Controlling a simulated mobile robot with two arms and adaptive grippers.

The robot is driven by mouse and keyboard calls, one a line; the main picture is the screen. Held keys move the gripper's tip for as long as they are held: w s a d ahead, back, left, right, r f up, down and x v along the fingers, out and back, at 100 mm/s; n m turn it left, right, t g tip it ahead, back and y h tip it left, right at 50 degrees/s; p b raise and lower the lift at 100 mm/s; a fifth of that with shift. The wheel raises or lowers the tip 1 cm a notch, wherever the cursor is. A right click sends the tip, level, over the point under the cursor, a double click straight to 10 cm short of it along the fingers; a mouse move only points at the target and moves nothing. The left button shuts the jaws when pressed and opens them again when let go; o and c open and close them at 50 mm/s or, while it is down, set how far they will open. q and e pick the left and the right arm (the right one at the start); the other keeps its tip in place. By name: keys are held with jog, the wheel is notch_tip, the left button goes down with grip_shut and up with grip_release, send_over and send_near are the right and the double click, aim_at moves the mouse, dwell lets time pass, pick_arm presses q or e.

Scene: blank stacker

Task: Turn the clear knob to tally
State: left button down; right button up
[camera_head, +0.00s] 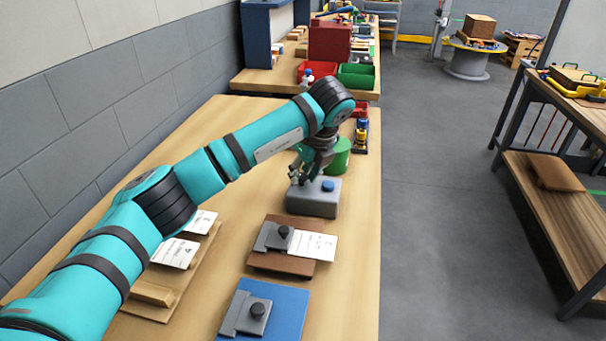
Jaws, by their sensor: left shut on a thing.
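A grey box (313,205) stands on the wooden bench, with a blue round button (328,186) on the right of its top. My left arm reaches over the bench, and its gripper (296,179) points down at the left part of the box. The gripper is shut on the clear knob there; the fingers hide the knob, so its setting cannot be read. My right gripper is not in view.
A brown block with a black knob and white card (316,246) and a blue plate with a black knob (286,310) lie nearer. A green cylinder (339,156) stands behind the box. Cards on a wooden holder (175,252) lie left.

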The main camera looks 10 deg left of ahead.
pick_arm(q)
jog(key=shift+r, duration=0.1)
dwell(0.3)
jog(key=c, duration=1.1)
grip_release()
jog(key=shift+o, duration=0.2)
jog(key=v, duration=1.2)
jog(key=shift+w, duration=0.1)
